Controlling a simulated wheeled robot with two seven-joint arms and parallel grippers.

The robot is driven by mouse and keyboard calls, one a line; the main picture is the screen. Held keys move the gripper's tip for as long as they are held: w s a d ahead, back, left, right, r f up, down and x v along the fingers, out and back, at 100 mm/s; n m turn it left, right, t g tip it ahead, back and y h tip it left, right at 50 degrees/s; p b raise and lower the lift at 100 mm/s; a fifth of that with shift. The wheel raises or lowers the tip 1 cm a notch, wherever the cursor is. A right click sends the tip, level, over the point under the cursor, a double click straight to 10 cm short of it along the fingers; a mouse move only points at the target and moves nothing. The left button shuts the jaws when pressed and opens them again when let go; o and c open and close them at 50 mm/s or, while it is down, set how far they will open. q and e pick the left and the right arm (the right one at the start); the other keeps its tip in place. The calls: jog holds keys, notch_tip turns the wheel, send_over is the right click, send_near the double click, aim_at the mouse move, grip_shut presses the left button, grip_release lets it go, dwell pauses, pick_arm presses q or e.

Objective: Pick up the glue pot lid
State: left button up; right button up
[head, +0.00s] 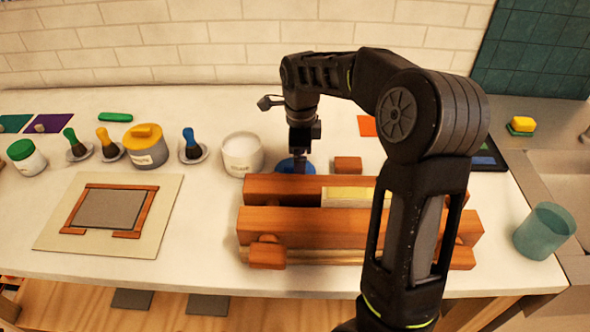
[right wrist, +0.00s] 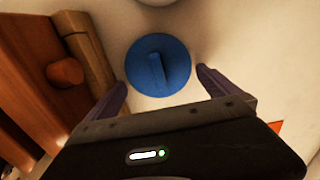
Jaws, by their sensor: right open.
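The glue pot lid is a round blue disc with a raised ridge grip, lying on the worktop in the head view (head: 287,167). It also shows whole in the right wrist view (right wrist: 172,84). The white pot (head: 242,155) stands open just left of it. My right gripper (head: 300,152) is above the lid, pointing down. In the right wrist view its two open fingers (right wrist: 162,80) lie either side of the lid's near part, with nothing held. The gap between fingertips and lid is hard to judge. My left gripper is not in view.
A wooden clamp (head: 330,225) with thick beams stands in front of the lid, and a small wooden block (head: 348,164) lies right of it. A blue-handled brush (head: 192,147) on a saucer and a yellow-lidded pot (head: 144,148) stand left of the white pot.

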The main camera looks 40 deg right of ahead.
jog(key=shift+f, duration=0.5)
jog(key=shift+c, duration=0.6)
jog(key=c, duration=0.9)
